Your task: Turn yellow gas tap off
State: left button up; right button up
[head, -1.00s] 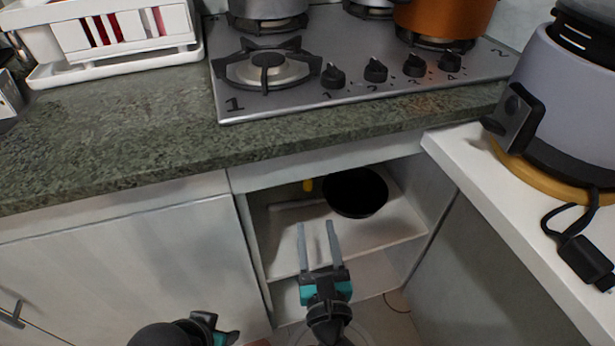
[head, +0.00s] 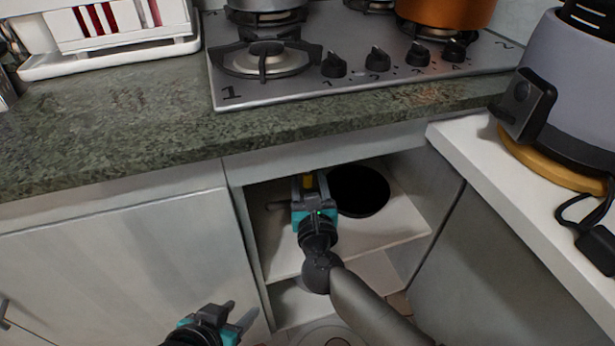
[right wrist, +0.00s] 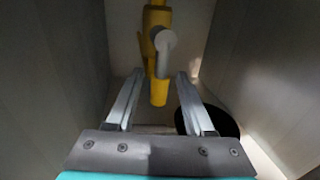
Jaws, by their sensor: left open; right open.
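The yellow gas tap (right wrist: 157,45) is inside the open cabinet under the counter; a bit of it shows in the head view (head: 307,182). In the right wrist view its yellow lever (right wrist: 159,93) hangs down between the finger ends, with a gap on each side. A grey round part sits in front of the tap body. My right gripper (head: 310,179) reaches into the cabinet, open around the lever. It also shows in the right wrist view (right wrist: 157,80). My left gripper (head: 240,308) is open and empty, low in front of the cabinet doors.
A black pan (head: 359,191) lies on the cabinet shelf (head: 395,224), just right of my right gripper. Cabinet walls stand close on both sides. Above are the green counter (head: 120,125) and the stove (head: 300,92). A white side surface (head: 480,150) holds a cooker (head: 575,95).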

jog(key=shift+w, duration=0.35)
jog(key=shift+c, duration=0.4)
grip_shut()
dwell(0.9)
